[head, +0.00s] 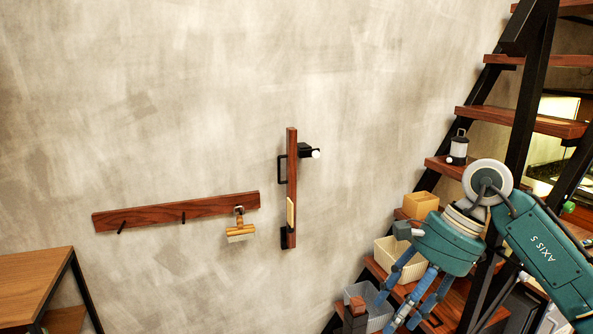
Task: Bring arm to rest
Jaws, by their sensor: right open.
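My right arm (548,254) comes in from the right edge, teal with grey joints, in front of the staircase. My right gripper (398,310) has blue fingers spread apart and pointing down and to the left. It is open, and I see nothing held between the fingers. It is in front of the lower steps and their containers; whether it touches any of them I cannot tell. My left gripper and left arm do not show.
A wooden stair (520,121) with black frame stands at right, bearing a cream basket (391,256), a clear bin (366,297) and a lantern (458,149). A peg rail (160,213) with a hanging brush (240,231) and a vertical board (291,170) are on the wall. A table (35,275) stands lower left.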

